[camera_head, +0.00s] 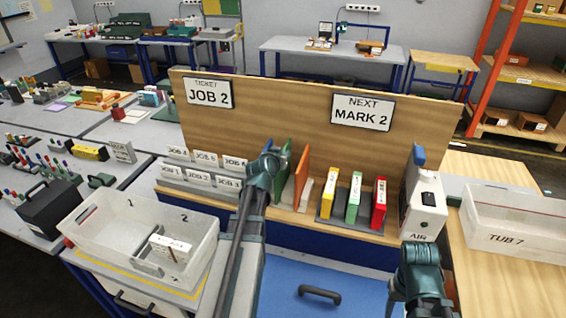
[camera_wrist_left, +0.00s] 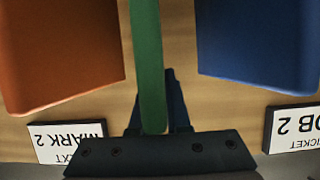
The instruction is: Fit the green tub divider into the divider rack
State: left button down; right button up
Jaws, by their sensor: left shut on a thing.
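The green tub divider (camera_head: 283,180) is a thin upright plate, seen edge-on in the left wrist view (camera_wrist_left: 147,55). My left gripper (camera_wrist_left: 155,98) is shut on it, with a finger on each side. In the head view my left wrist (camera_head: 263,172) covers part of it. An orange divider (camera_head: 302,168) stands to its right, and a blue divider (camera_wrist_left: 260,45) shows on its other side in the left wrist view. The divider rack's pale end (camera_head: 305,195) shows below the orange one. Whether the green lower edge sits in a slot is hidden. My right wrist (camera_head: 420,262) is at the lower right; its fingers are hidden.
A wooden back panel (camera_head: 280,105) stands close behind the rack. Yellow, green and red upright pieces (camera_head: 354,198) stand in a dark holder to the right, beside a white AIR box (camera_head: 425,212). JOB card holders (camera_head: 200,180) are left. A white tub (camera_head: 128,215) is front left.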

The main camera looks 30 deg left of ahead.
pick_arm(q)
jog(key=shift+f, duration=0.5)
pick_arm(e)
jog(key=shift+f, duration=0.5)
pick_arm(q)
jog(key=shift+f, duration=0.1)
pick_arm(e)
jog(key=shift+f, duration=0.1)
pick_arm(q)
jog(key=c, duration=1.3)
grip_release()
jog(key=shift+f, duration=0.1)
jog(key=o, duration=0.4)
